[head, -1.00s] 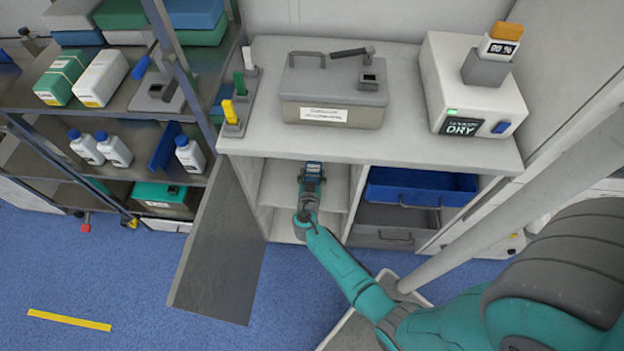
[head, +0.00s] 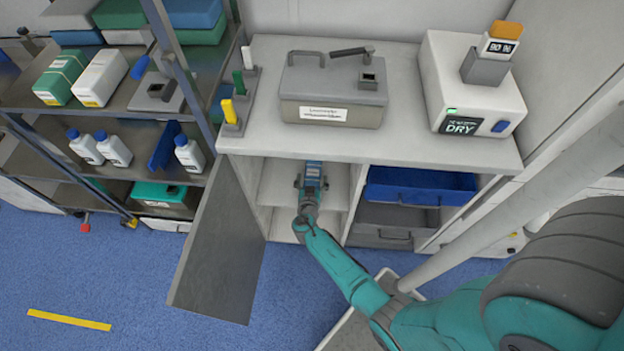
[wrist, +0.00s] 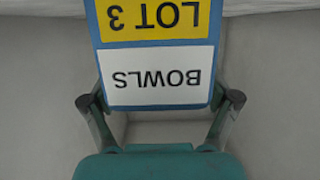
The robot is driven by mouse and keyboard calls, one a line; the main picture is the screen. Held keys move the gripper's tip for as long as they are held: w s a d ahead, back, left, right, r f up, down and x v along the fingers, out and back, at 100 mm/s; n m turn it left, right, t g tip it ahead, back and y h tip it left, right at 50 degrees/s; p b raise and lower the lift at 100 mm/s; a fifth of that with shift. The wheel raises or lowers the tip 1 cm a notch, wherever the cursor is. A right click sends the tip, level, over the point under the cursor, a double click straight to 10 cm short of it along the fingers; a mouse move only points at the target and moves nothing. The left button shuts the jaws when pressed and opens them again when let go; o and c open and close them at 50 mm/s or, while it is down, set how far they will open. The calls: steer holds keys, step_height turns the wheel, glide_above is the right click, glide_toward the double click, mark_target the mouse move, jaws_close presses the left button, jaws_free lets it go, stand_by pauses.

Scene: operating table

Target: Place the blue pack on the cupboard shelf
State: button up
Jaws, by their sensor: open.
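The blue pack (wrist: 154,104) has a yellow "LOT 3" label and a white "BOWLS" label, upside down in the wrist view. In the head view the pack (head: 313,172) is inside the open cupboard, at the shelf. My gripper (wrist: 160,100) is open, with a finger on each side of the pack. In the head view my gripper (head: 311,188) reaches into the cupboard from the front. The cupboard shelf (head: 338,185) is light grey and shows on both sides of the pack. The pack's underside is hidden, so I cannot tell its contact with the shelf.
The cupboard door (head: 220,250) stands open on the left. A blue drawer (head: 420,187) is to the right of the opening. A grey box (head: 333,100) and a white dryer unit (head: 472,95) stand on the countertop above. A metal rack (head: 130,95) is at the far left.

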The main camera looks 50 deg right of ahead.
steer(key=shift+a, duration=0.1)
steer(key=v, duration=1.2)
steer(key=s+a+r+n+y, duration=0.1)
steer(key=s+a+n+y, duration=0.15)
steer(key=s, duration=0.45)
steer(key=s+a+r+n+t+y, duration=0.1)
steer(key=s+a+n+y, duration=0.1)
steer(key=s+a+y, duration=0.3)
steer(key=s+a+r+n+y, duration=0.1)
steer(key=s+a+n, duration=0.2)
steer(key=s, duration=0.5)
steer(key=s+a+r+n+t+y, duration=0.1)
steer(key=s+r, duration=0.3)
steer(key=r, duration=0.9)
steer(key=s+a+r+n+t+y, duration=0.2)
steer(key=s+a+r+t, duration=0.1)
steer(key=r, duration=1)
steer(key=shift+s+a+r+t, duration=0.3)
steer(key=shift+s+t, duration=0.2)
steer(key=shift+s, duration=0.75)
